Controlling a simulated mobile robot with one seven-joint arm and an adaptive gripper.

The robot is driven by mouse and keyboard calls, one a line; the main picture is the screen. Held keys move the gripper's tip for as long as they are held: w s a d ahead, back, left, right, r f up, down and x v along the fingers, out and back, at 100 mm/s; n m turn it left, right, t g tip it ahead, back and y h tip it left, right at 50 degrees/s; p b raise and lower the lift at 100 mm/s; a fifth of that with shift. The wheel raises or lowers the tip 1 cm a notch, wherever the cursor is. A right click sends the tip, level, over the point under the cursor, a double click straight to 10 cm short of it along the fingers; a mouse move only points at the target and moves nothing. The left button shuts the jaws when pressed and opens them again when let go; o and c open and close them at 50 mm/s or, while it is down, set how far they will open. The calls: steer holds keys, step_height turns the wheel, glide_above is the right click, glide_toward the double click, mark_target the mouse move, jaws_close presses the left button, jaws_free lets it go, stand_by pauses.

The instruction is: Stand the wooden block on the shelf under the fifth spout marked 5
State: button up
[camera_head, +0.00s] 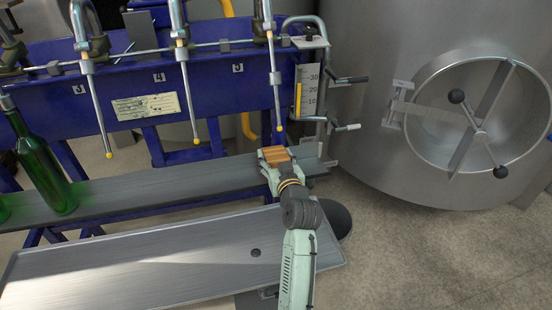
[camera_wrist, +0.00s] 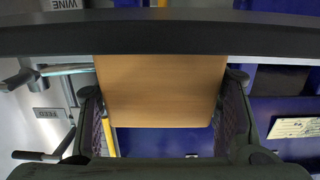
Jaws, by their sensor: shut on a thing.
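The wooden block (camera_head: 275,156) is orange-brown, at the right end of the grey shelf (camera_head: 165,188). My gripper (camera_head: 277,161) is shut on it, with one finger on each side. In the wrist view the block (camera_wrist: 160,92) fills the space between the fingers, its top edge meeting the dark shelf edge (camera_wrist: 160,35). I cannot tell whether it rests on the shelf or hangs just above. The rightmost spout (camera_head: 275,85), beside the plate marked 5 (camera_head: 237,67), ends in a yellow tip just above and slightly right of the block in the head view.
A green bottle (camera_head: 42,165) stands on the shelf at left. Other spouts (camera_head: 187,85) hang left of the fifth. A gauge (camera_head: 308,88) and lever handles (camera_head: 347,127) are close right. A grey tray (camera_head: 150,262) lies in front; a steel tank (camera_head: 400,45) stands right.

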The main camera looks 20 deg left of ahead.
steer(key=shift+f, duration=0.1)
steer(key=o, duration=1.4)
steer(key=shift+c, duration=0.2)
